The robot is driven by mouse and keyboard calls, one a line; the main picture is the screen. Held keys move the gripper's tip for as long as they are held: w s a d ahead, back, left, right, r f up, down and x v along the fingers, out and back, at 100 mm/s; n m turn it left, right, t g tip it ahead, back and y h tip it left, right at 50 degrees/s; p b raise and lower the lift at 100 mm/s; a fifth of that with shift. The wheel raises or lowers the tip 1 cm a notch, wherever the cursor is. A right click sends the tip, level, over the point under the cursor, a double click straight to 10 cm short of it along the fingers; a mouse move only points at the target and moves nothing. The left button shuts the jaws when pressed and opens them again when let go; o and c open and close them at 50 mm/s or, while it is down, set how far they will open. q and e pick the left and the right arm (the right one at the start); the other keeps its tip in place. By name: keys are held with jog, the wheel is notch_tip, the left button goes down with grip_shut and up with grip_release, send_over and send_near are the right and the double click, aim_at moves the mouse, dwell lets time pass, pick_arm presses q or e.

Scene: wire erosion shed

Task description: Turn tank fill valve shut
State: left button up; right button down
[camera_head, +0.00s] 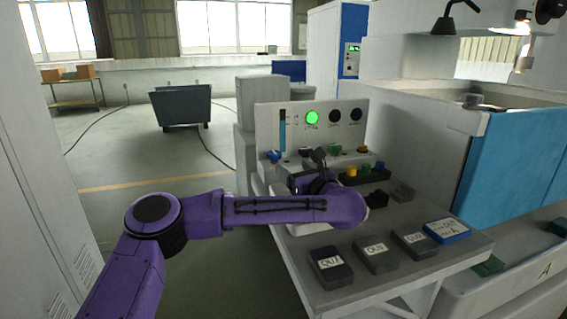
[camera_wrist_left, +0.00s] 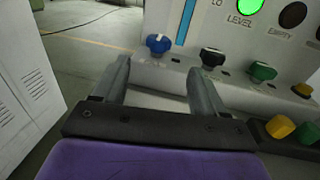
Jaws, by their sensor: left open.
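A control panel (camera_head: 262,125) stands at the back of the bench, with a row of knobs along its lower ledge. The blue knob (camera_head: 274,156) is at the left end, under the blue level bar; it also shows in the left wrist view (camera_wrist_left: 158,43). A black knob (camera_wrist_left: 212,56), a green knob (camera_wrist_left: 262,72) and a yellow knob (camera_wrist_left: 303,90) follow to the right. No label tells which one is the tank fill valve. My left gripper (camera_wrist_left: 160,70) is open and empty, its fingers pointing at the ledge; the blue knob lies beyond the gap, apart from them.
Labelled dark blocks (camera_head: 330,267) and a blue block (camera_head: 447,231) lie along the bench front. A dark tray (camera_head: 366,178) with coloured pieces sits right of my gripper. A green lamp (camera_head: 312,118) is lit on the panel. A blue-sided machine tank (camera_head: 510,160) stands at right.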

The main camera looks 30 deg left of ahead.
aim_at(277, 156)
pick_arm(q)
jog(key=p+x, duration=0.2)
jog(key=x, duration=0.8)
jog(key=shift+a, duration=0.2)
jog(key=c, duration=1.1)
jog(key=shift+o, duration=0.2)
